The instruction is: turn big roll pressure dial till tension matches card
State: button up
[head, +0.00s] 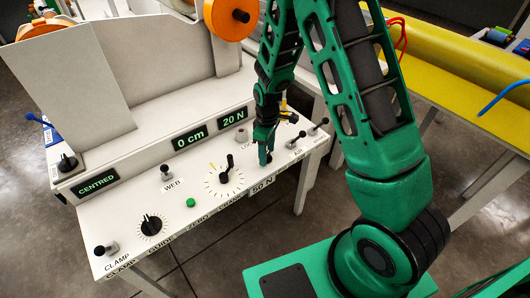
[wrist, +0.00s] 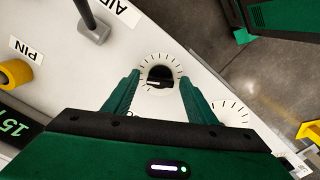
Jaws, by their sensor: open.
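My gripper (head: 265,158) is open and reaches down over the right part of the white sloping panel. In the wrist view my gripper (wrist: 160,77) has its fingers on either side of a black dial (wrist: 160,77) with a white graduated ring. Gaps show between the fingers and the knob. In the head view my gripper mostly hides this dial. A card reading 50 N (head: 262,185) is on the panel's front edge below it. A tension display (head: 233,121) reads 20 N. I cannot read a big roll pressure label.
Another dial (head: 225,170) with a black lever and yellow mark is to the left. A guide knob (head: 151,224), a green button (head: 190,203) and toggle levers (head: 297,139) share the panel. Other displays read 0 cm (head: 188,139) and CENTRED (head: 96,182). Grey floor is open in front.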

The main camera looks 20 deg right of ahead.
jog(key=shift+c, duration=0.7)
jog(key=c, duration=0.9)
jog(key=shift+a, duration=0.2)
jog(key=shift+c, duration=0.2)
jog(key=shift+d, duration=0.15)
